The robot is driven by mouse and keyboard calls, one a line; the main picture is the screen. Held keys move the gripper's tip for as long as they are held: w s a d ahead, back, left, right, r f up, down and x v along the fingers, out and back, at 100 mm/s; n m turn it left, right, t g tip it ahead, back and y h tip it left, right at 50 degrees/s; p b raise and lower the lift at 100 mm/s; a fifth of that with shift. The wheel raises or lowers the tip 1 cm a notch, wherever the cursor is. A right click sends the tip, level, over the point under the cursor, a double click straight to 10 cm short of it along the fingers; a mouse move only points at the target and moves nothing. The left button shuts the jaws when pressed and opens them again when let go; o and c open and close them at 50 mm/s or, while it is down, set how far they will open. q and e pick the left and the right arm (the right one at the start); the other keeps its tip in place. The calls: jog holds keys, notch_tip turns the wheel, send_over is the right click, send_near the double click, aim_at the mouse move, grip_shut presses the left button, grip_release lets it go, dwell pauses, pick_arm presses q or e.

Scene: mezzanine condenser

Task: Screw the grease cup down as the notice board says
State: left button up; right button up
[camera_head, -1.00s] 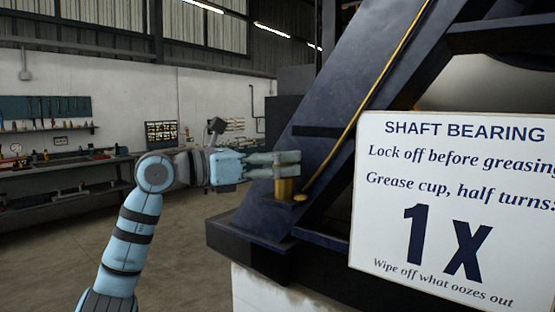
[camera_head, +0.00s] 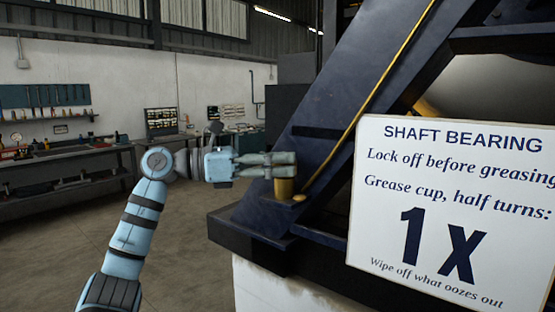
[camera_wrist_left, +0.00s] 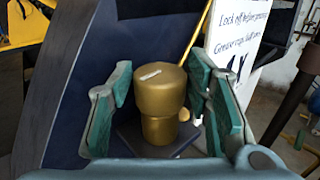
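The brass grease cup (camera_head: 284,188) stands upright on the dark base of the steel frame; its upper part is behind my fingers in the head view. My left gripper (camera_head: 292,165) reaches in from the left at the cup's top. In the left wrist view the cup (camera_wrist_left: 160,95) has a wide round cap with a white mark on top. The left gripper's green-padded fingers (camera_wrist_left: 160,100) are open, one on each side of the cap, with narrow gaps. The notice board (camera_head: 450,210) reads "Grease cup, half turns: 1X". My right gripper is not in view.
A dark blue sloping beam (camera_head: 345,100) with a yellow pipe (camera_head: 370,100) rises just behind the cup. A small brass fitting (camera_head: 299,198) sits right beside the cup. The workbench (camera_head: 70,170) is far left, with open floor before it.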

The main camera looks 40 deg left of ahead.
pick_arm(q)
jog(key=shift+o, duration=0.9)
jog(key=shift+s+a, duration=0.15)
jog(key=shift+a, duration=0.05)
jog(key=v, duration=0.6)
jog(key=shift+s+a, duration=0.25)
jog(key=shift+s, duration=0.05)
jog(key=shift+s, duration=0.1)
